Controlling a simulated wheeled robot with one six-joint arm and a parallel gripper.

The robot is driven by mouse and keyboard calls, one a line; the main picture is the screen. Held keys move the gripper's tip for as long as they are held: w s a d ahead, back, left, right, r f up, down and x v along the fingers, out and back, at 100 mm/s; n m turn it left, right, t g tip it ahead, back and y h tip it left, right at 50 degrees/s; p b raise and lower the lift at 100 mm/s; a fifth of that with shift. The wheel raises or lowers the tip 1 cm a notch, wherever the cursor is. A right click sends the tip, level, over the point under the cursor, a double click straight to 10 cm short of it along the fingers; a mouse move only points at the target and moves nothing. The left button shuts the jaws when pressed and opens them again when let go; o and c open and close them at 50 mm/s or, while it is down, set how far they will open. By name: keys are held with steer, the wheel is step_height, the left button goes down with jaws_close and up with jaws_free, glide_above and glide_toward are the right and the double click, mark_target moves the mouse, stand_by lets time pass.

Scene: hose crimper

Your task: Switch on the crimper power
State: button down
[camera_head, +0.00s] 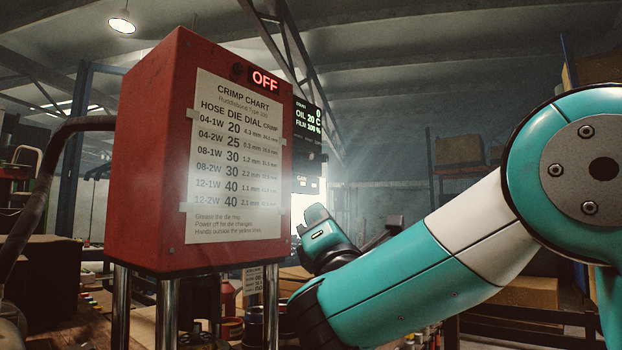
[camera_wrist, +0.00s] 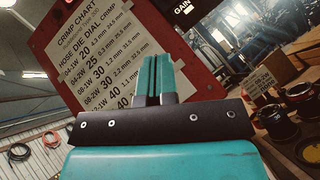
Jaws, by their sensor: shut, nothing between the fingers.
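The crimper is a red box (camera_head: 150,150) on chrome posts, left of centre in the head view. Its lit display (camera_head: 265,81) reads OFF in red. A taped crimp chart (camera_head: 236,160) covers much of the front. In the wrist view, the chart (camera_wrist: 92,55) and red face fill the upper left, tilted. My gripper (camera_wrist: 155,62) has its two teal fingers together, empty, in front of the chart's lower right. Touching or apart cannot be told. The fingers are hidden in the head view.
A thick hose (camera_head: 45,165) bends at the left.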

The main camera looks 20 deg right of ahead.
steer(key=p, duration=1)
glide_toward(301, 156)
steer(key=w+a+r, duration=0.1)
steer(key=w, duration=0.2)
steer(key=shift+d+r+p, duration=0.2)
steer(key=shift+r+p, duration=0.3)
steer(key=shift+p, duration=0.1)
steer(key=shift+d+r+p, duration=0.15)
steer(key=shift+r+p, duration=0.3)
steer(key=shift+p, duration=0.1)
steer(key=shift+w+d+r+p, duration=0.25)
steer(key=shift+d+r+p, duration=0.1)
steer(key=shift+p, duration=0.15)
steer(key=shift+r, duration=0.1)
